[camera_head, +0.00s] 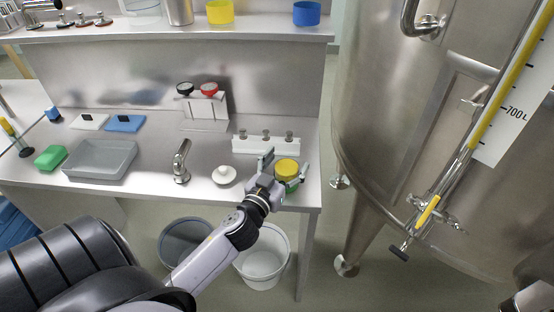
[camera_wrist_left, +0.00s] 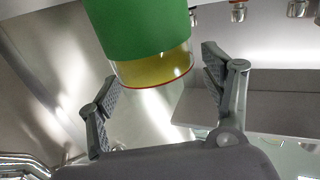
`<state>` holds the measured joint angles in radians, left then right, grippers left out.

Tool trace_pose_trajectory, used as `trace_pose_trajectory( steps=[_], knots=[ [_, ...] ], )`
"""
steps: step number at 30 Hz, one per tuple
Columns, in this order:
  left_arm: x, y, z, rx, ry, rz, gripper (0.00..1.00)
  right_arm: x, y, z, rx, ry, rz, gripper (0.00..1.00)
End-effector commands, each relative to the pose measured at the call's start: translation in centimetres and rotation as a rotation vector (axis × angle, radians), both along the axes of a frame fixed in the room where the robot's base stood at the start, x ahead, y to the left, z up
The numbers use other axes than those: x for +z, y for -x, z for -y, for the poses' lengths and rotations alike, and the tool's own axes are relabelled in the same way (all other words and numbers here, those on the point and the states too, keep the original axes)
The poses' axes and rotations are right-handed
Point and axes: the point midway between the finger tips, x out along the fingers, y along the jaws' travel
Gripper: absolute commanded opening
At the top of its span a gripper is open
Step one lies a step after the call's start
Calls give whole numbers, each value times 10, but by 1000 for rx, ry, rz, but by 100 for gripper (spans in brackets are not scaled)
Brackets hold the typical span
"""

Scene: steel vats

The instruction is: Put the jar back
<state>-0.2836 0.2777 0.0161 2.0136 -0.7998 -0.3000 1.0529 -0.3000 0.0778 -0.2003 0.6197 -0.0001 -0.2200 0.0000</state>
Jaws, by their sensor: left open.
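The jar (camera_head: 286,168) has a yellow lid and green on its side, and stands near the front right corner of the steel counter (camera_head: 225,195). In the left wrist view the jar (camera_wrist_left: 140,28) shows a green band, a clear yellowish part and a thin red rim. My left gripper (camera_head: 284,169) is open, with one finger on each side of the jar in the head view. In the left wrist view both fingers of the gripper (camera_wrist_left: 165,90) are spread apart, and the jar shows between and beyond them. Whether a finger touches it I cannot tell. My right gripper is out of view.
A white rack (camera_head: 265,146) with metal knobs stands just behind the jar. A white round-knobbed item (camera_head: 224,175), a tap (camera_head: 181,160) and a grey tray (camera_head: 100,160) lie to the left. An upper shelf (camera_head: 150,34) overhangs the back. A large steel vat (camera_head: 385,120) stands right.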

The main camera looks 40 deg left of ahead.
Motion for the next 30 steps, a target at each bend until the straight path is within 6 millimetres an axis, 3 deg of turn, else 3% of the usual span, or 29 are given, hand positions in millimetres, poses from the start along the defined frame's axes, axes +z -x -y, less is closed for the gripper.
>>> trace_pose_trajectory(
  steps=[15, 21, 30],
  knots=[
    [-4, 96, 15, 3, 5, -4, 73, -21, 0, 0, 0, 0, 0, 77],
    [-2, 113, 18, 2, 3, -2, 73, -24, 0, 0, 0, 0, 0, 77],
    [-1, 116, 18, 2, 2, -1, 73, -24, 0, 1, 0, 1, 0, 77]
  ],
)
